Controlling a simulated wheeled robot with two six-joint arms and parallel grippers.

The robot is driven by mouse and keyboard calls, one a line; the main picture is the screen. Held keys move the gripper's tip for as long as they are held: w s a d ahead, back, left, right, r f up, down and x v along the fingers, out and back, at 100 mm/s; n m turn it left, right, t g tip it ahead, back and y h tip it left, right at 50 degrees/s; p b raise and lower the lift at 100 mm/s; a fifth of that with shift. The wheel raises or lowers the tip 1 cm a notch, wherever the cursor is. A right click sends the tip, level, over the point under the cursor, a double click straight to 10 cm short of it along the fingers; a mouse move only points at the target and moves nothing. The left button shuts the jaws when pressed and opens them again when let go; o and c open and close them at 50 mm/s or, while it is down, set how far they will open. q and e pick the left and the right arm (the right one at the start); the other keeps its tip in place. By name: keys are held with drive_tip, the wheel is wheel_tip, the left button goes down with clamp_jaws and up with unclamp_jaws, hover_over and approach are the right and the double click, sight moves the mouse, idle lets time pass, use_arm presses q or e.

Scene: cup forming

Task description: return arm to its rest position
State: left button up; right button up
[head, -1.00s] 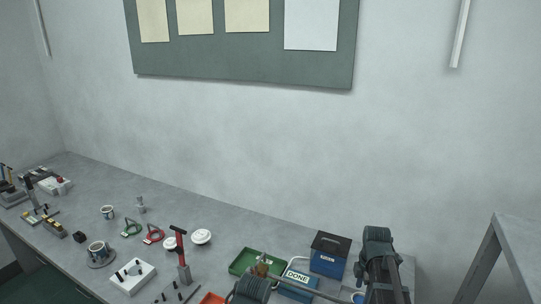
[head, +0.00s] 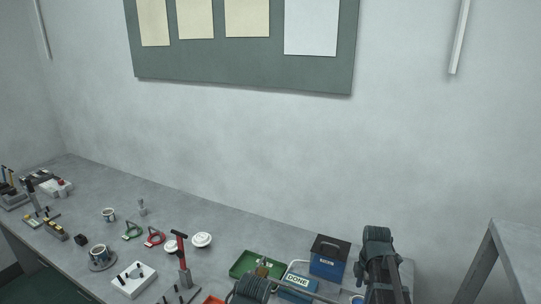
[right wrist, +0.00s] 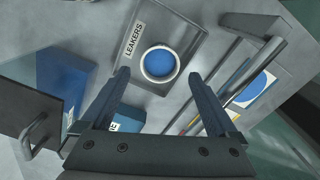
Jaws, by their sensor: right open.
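My right gripper (right wrist: 159,82) is open, with nothing between its fingers, in the right wrist view. A round white-rimmed cup (right wrist: 147,74) with a blue inside sits in the grey tray labelled LEAKERS (right wrist: 190,41), just beyond the fingertips. The fingers look apart from it; the exact gap is unclear. In the head view my right arm (head: 378,262) stands at the lower right, and its gripper is out of sight there. My left gripper is not in view.
A blue box with a dark lid (head: 328,258), the blue DONE bin (head: 297,284) and a green tray (head: 244,264) stand close by my right arm. White lids (head: 202,239), cups and tools occupy the bench further left. The wall rises behind the bench.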

drive_tip(key=r+p, duration=0.4)
drive_tip(key=r, duration=0.1)
drive_tip(key=shift+s, duration=0.2)
drive_tip(key=shift+f, duration=0.1)
